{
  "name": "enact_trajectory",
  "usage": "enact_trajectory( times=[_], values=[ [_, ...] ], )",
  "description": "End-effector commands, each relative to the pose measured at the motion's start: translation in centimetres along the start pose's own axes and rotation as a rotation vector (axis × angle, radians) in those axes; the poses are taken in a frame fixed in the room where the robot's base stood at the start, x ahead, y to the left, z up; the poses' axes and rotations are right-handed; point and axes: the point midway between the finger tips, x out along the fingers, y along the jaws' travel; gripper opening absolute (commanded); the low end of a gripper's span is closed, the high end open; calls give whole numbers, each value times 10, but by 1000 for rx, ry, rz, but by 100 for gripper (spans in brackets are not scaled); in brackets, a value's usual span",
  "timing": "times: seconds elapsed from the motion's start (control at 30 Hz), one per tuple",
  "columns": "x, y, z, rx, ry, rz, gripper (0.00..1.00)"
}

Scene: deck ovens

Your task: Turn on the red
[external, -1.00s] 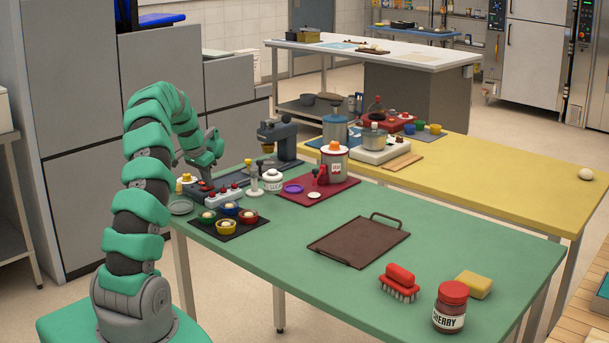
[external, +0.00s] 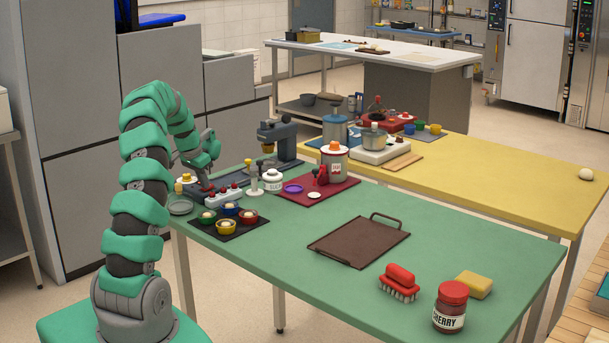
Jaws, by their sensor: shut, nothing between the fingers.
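My gripper (external: 204,174) is shut and empty. It points down just behind and left of the switch box in the picture, above a dark item there; I cannot tell whether it touches anything. A small red device (external: 321,176) stands on a dark red mat (external: 345,186), and another red appliance (external: 376,108) is on the yellow table.
A dark mat with several coloured cups (external: 227,208) lies in front of the switch box. A dark coffee machine (external: 279,140) and a white sugar jar (external: 272,180) stand behind. A brown tray (external: 358,242), red brush (external: 399,279), sponge (external: 474,284) and cherry jar (external: 450,306) are farther right.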

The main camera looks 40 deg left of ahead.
Motion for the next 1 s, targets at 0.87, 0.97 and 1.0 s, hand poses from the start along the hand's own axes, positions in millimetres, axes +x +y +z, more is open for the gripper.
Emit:
enact_trajectory(
  times=[0.87, 0.97, 1.0],
  values=[
    [-118, 0, 7, 1, 4, -4, 0],
    [-131, 0, 8, 1, 4, -4, 0],
    [-134, 0, 9, 1, 2, -3, 0]
  ],
)
